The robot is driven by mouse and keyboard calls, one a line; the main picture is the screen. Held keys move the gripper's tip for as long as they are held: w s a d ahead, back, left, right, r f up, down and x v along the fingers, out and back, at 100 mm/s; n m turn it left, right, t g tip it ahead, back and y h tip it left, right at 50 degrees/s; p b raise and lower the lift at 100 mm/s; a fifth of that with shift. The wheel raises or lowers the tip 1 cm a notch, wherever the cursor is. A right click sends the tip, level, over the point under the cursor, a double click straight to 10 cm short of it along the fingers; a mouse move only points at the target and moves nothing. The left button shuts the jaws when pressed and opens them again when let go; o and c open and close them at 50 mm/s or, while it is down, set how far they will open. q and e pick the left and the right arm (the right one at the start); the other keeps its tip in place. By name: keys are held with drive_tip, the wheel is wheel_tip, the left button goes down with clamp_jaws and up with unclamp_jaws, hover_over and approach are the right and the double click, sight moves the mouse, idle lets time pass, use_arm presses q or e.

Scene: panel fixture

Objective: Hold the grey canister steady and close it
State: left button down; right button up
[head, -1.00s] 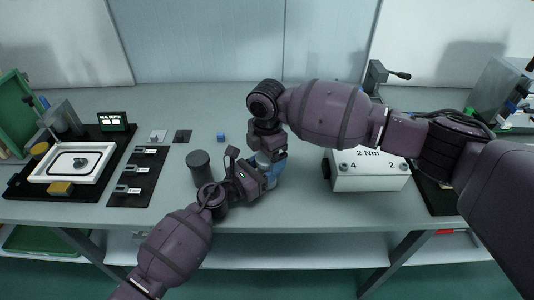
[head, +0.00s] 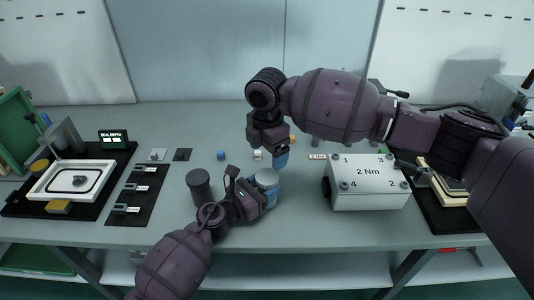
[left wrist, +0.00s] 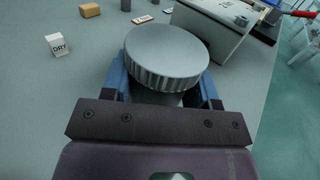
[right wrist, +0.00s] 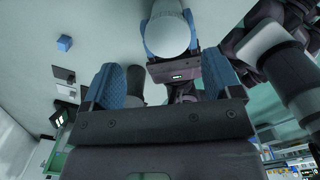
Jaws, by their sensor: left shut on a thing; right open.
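The grey canister (head: 265,180) stands upright on the table, and my left gripper (head: 262,193) is shut around its body. In the left wrist view its round, ridged grey lid (left wrist: 167,52) sits on top, between the blue fingers. Whether the lid is fully tight cannot be told. My right gripper (head: 281,158) is open and empty, above and behind the canister, apart from it. In the right wrist view the pale lid top (right wrist: 168,36) shows beyond the open blue fingers (right wrist: 163,82).
A dark grey cylinder (head: 198,185) stands just left of the canister. The white "2 Nm" box (head: 367,184) is to the right. A small white "DRY" block (left wrist: 57,45) and a blue cube (head: 221,155) lie behind. A black slotted strip (head: 131,195) lies left.

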sight(267, 176)
use_arm(q)
drive_tip(key=shift+r, duration=0.1)
use_arm(e)
drive_tip(key=n, duration=0.1)
drive_tip(key=r+n, duration=0.1)
drive_tip(key=shift+s+r+n, duration=0.1)
drive_tip(key=shift+r+n, duration=0.15)
drive_tip(key=shift+n, duration=0.05)
drive_tip(key=n, duration=0.3)
drive_tip(key=shift+s+a+f+n, duration=0.1)
drive_tip(key=shift+s+f+n, duration=0.05)
drive_tip(key=shift+s+n, duration=0.25)
drive_tip(key=shift+f, duration=4)
drive_tip(key=shift+c, duration=0.3)
drive_tip(key=c, duration=0.9)
drive_tip(key=shift+o, duration=0.3)
drive_tip(key=m, duration=0.4)
drive_tip(key=shift+m, duration=0.4)
drive_tip(key=m, duration=0.2)
drive_tip(key=shift+m, duration=0.4)
